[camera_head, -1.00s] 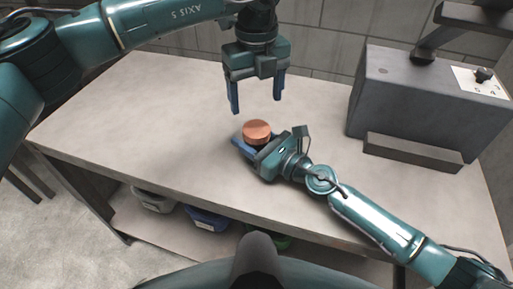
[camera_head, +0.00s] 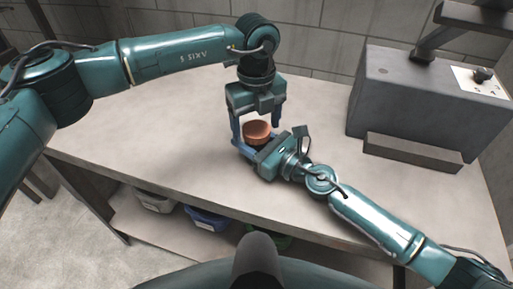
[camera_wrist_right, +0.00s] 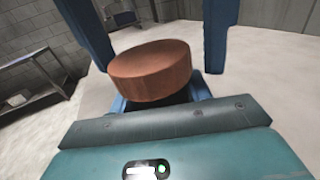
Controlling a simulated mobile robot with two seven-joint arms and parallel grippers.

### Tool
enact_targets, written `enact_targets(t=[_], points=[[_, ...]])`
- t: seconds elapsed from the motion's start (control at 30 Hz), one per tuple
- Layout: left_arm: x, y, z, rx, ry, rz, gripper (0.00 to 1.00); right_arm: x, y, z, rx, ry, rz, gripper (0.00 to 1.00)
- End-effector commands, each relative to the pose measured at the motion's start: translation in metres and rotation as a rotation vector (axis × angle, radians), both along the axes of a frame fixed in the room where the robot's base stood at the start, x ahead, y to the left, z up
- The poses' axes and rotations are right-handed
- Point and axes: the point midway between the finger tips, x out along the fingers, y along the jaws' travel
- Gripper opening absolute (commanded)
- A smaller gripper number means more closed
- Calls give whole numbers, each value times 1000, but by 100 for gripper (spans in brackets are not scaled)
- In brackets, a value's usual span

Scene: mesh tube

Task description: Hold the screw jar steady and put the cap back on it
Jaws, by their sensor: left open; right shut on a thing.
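The copper-coloured cap (camera_head: 257,130) sits on top of the screw jar, whose body is mostly hidden between the right fingers; the cap also shows in the right wrist view (camera_wrist_right: 152,70). Whether the cap is seated on the thread cannot be told. My right gripper (camera_head: 249,146) is shut around the jar low on the table, coming from the right. My left gripper (camera_head: 256,123) points straight down from above, open, with its blue fingers on either side of the cap. In the right wrist view these fingers stand left and right of the cap, with gaps visible.
A grey machine box (camera_head: 420,105) with a ledge in front (camera_head: 413,153) stands at the right back of the table (camera_head: 150,120). The table's left part is clear. Bins (camera_head: 207,217) sit on a shelf below the front edge.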

Motion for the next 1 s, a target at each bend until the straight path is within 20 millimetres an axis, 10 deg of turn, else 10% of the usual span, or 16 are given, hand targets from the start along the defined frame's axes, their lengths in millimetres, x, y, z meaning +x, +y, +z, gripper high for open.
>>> enact_targets(t=[0.33,1.0], points=[[0,0,-4,0,-1,-1,74,0,0,-1,-1,1,0,0],[0,0,-4,0,-1,-29,28,0,0,-1,-1,1,0,0]])
